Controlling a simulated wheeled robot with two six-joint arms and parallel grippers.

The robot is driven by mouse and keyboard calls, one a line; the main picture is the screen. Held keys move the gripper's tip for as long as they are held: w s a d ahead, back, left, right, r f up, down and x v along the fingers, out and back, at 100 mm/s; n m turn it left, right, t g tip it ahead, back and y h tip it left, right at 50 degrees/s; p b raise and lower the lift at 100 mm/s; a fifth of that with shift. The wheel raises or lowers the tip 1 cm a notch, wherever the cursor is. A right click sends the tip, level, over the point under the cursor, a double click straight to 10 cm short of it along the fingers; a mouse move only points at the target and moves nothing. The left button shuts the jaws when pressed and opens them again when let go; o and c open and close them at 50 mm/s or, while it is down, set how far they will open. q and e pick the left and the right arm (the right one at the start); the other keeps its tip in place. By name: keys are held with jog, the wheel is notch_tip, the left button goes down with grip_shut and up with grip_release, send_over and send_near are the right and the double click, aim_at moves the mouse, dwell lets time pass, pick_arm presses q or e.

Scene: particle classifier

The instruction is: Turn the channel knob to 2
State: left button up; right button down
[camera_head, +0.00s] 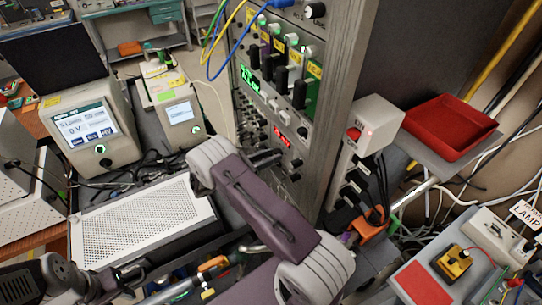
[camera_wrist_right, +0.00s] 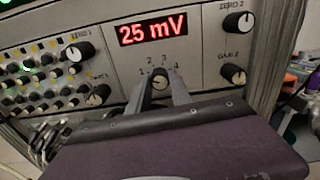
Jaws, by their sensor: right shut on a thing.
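The channel knob (camera_wrist_right: 159,84) is a small knob on the grey rack panel in the right wrist view, with the numbers 1 to 4 around its top. My right gripper (camera_wrist_right: 161,93) is shut on it, one finger at each side. I cannot tell surely which number its mark points at. The display (camera_wrist_right: 153,27) above reads 25 mV in red. In the head view my right arm reaches the tall grey rack (camera_head: 345,72), and its fingertips are hidden. Part of my left arm shows at the bottom left, but I cannot make out its gripper.
The ZERO 2 knob (camera_wrist_right: 239,19) and GAIN 2 knob (camera_wrist_right: 234,74) sit right of the channel knob. A red tray (camera_head: 448,128) stands right of the rack, and a perforated metal box (camera_head: 140,222) is on the left.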

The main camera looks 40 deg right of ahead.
jog(key=shift+f+m+b, duration=0.1)
jog(key=shift+m+b, duration=2.95)
jog(key=shift+m, duration=1.25)
jog(key=c, duration=1.2)
grip_release()
jog(key=shift+o, duration=0.2)
